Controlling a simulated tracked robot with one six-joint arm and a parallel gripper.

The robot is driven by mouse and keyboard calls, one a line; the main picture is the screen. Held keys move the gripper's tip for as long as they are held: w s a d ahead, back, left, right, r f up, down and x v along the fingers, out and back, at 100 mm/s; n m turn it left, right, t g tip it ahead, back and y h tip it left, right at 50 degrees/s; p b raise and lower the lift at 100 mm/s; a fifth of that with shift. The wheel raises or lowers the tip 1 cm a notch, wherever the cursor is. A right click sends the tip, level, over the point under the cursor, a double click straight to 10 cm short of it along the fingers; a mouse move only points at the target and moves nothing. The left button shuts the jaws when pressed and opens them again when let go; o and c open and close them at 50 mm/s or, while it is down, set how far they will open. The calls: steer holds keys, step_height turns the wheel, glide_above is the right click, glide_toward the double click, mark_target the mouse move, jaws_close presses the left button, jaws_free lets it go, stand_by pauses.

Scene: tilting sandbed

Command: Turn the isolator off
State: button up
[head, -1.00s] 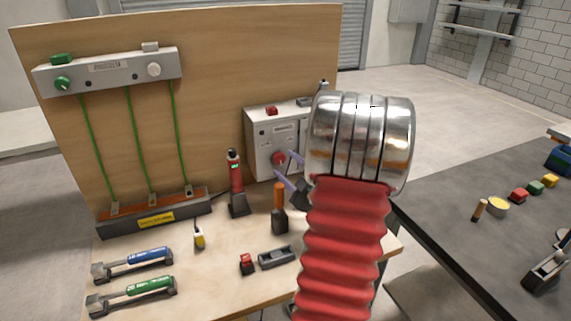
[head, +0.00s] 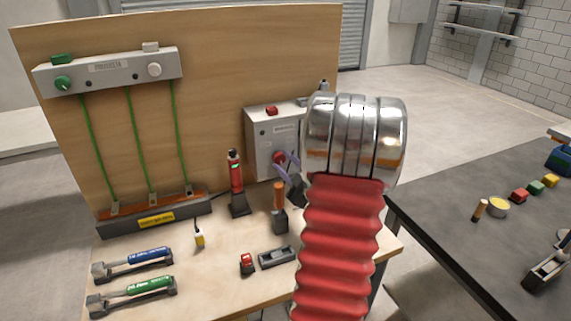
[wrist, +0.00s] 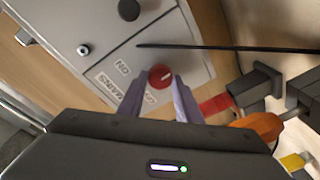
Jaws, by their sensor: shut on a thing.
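The isolator is a grey box (head: 262,135) on the wooden back panel, with a red round knob (head: 278,157) on its front. In the head view my gripper (head: 286,163) is at the knob, partly hidden by my arm.
A red tester (head: 236,180) and an orange-handled tool (head: 279,200) stand close below the box. A green-knobbed grey bar (head: 108,70) with green wires is at left. In the wrist view a dark thin rod (wrist: 230,47) crosses near the knob.

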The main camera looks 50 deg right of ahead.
steer(key=shift+d, duration=0.15)
steer(key=shift+c, duration=0.8)
steer(key=shift+n, duration=0.3)
steer(key=shift+a+n, duration=0.2)
steer(key=shift+n, duration=0.7)
steer(key=shift+n+g, duration=0.4)
steer(key=shift+n, duration=1.3)
steer(key=shift+a, duration=0.1)
steer(key=o, duration=1)
steer(key=shift+o, duration=0.2)
